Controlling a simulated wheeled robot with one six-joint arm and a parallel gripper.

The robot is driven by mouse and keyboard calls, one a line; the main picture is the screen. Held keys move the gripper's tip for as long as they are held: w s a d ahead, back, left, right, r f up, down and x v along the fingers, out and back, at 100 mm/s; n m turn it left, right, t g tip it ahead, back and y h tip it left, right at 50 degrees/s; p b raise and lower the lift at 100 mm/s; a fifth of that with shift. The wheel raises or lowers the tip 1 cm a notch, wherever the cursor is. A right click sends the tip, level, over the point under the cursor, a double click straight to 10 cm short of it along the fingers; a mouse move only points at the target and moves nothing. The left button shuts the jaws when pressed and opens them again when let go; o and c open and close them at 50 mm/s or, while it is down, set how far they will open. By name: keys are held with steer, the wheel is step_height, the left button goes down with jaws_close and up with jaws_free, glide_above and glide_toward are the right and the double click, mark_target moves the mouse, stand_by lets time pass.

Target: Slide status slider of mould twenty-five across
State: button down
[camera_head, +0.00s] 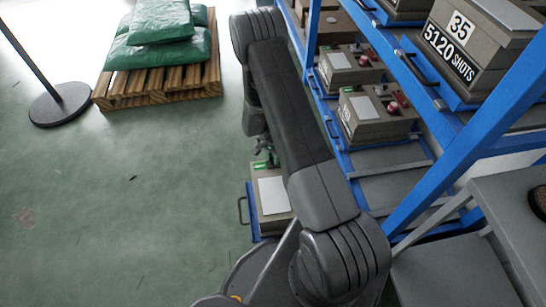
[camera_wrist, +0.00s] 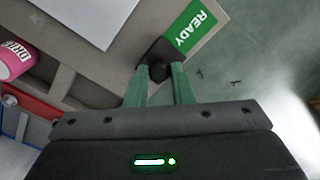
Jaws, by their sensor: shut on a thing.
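A grey-beige mould (camera_head: 274,228) with a white plate on top sits low at the rack's left side in the head view; its number does not show. In the wrist view the mould (camera_wrist: 110,63) fills the upper left. Its status slider's black knob (camera_wrist: 159,71) stands at the mould's edge, beside a green label (camera_wrist: 197,22) reading READY. My gripper (camera_wrist: 160,80) has its two green fingers shut on the knob. In the head view my gripper (camera_head: 264,150) is small and partly hidden by my arm, at the far end of the mould.
A pink cylinder (camera_wrist: 14,60) with partly visible lettering stands on the mould. The blue rack (camera_head: 460,150) holds other moulds, one marked 35 and 5120 SHOTS (camera_head: 470,40). A wooden pallet (camera_head: 150,88) with green sacks (camera_head: 160,40) stands at the back left.

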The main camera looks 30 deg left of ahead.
steer(key=s+a+b, duration=0.1)
steer(key=a, duration=0.1)
steer(key=s+a+b, duration=0.1)
steer(key=s+a, duration=0.1)
steer(key=shift+s+f, duration=0.1)
steer(key=shift+s+a, duration=0.1)
steer(key=shift+s, duration=0.05)
steer(key=c, duration=1.3)
jaws_free()
steer(key=shift+s+a, duration=0.1)
steer(key=shift+a, duration=0.05)
steer(key=shift+o, duration=0.2)
step_height(320, 180, up, 14)
steer(key=p, duration=0.2)
steer(key=shift+p, duration=0.3)
